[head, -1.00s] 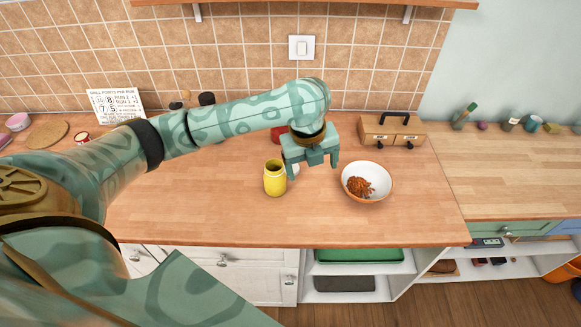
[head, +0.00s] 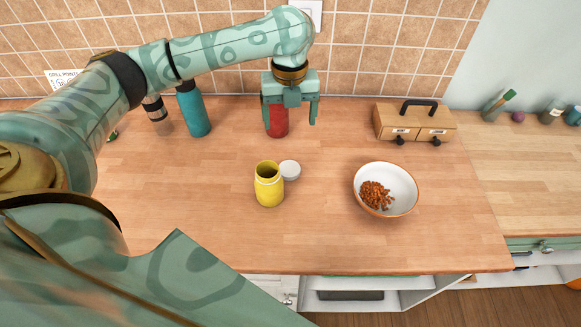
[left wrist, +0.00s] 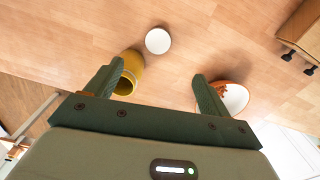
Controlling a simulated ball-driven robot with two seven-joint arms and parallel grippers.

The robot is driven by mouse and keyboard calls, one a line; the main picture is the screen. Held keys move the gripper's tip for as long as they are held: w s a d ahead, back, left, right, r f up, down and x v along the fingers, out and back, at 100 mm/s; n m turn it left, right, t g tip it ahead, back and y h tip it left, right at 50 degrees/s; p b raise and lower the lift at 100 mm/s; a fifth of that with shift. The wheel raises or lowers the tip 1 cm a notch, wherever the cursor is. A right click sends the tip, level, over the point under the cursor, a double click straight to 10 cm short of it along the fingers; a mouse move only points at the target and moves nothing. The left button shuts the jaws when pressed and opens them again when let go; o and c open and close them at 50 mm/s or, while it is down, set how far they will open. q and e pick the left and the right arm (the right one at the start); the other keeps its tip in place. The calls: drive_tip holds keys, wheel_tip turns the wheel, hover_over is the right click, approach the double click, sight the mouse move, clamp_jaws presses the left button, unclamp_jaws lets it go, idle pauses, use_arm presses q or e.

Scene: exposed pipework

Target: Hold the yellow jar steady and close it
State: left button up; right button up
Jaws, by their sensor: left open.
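The yellow jar (head: 269,188) stands upright and open-topped on the wooden counter. A round pale grey lid (head: 290,170) lies flat on the counter just behind it to the right, apart or nearly touching. My left gripper (head: 290,112) is open and empty, above the counter behind the jar, in front of a red container in the head view. In the left wrist view, the open fingers (left wrist: 159,85) frame the scene; the jar (left wrist: 134,68) is partly hidden behind the left finger and the lid (left wrist: 158,40) lies clear beyond. My right gripper is not in view.
A white bowl (head: 402,184) of brown-orange bits stands right of the jar. A wooden box with small drawers (head: 420,120) is at the back right. A red container (head: 277,122), teal bottle (head: 194,110) and dark-capped bottle (head: 157,112) stand at the back. The front middle counter is clear.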

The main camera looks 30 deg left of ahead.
use_arm(q)
drive_tip(key=b, duration=0.4)
hover_over(289, 168)
drive_tip(key=f, duration=1.1)
drive_tip(key=shift+w+a, duration=0.1)
drive_tip(key=shift+w, duration=0.2)
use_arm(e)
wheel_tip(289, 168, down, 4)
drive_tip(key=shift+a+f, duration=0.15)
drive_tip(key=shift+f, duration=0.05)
use_arm(q)
drive_tip(key=shift+r, duration=0.1)
drive_tip(key=f+b, duration=0.2)
drive_tip(key=f, duration=0.3)
drive_tip(key=shift+s+f+b, duration=0.25)
drive_tip(key=shift+s+b, duration=0.05)
drive_tip(key=shift+b, duration=0.1)
drive_tip(key=shift+r, duration=0.1)
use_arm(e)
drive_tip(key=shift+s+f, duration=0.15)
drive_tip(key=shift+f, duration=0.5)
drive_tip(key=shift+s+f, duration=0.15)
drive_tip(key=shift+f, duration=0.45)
use_arm(q)
drive_tip(key=shift+c, duration=0.3)
drive_tip(key=c, duration=1)
